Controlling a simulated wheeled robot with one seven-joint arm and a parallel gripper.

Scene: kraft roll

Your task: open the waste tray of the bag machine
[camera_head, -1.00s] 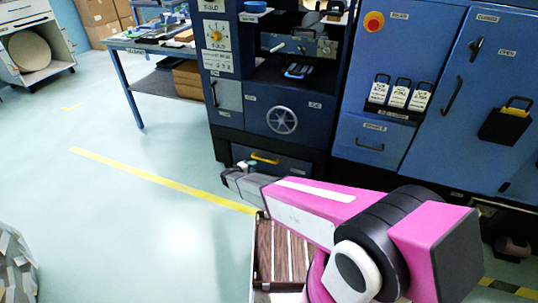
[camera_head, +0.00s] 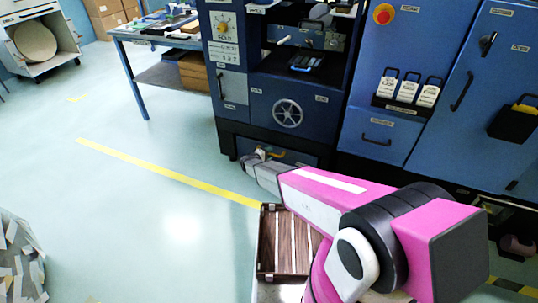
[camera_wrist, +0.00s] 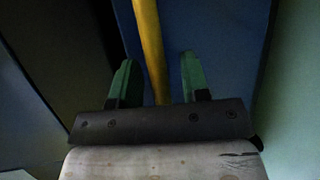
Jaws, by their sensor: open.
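The waste tray (camera_head: 302,158) is the low dark blue drawer at the foot of the bag machine (camera_head: 285,75), and it looks closed. Its yellow handle (camera_head: 277,153) is partly hidden by my gripper (camera_head: 252,157) in the head view. In the wrist view the tray front (camera_wrist: 218,45) is blue, and the yellow handle (camera_wrist: 150,45) runs between the two green fingers of my gripper (camera_wrist: 158,62).
A brown slatted crate (camera_head: 268,245) stands on the floor below my arm. A blue cabinet (camera_head: 440,90) is on the right, and a workbench (camera_head: 150,50) is at the back left. The floor left of the machine is clear around the yellow line (camera_head: 165,172).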

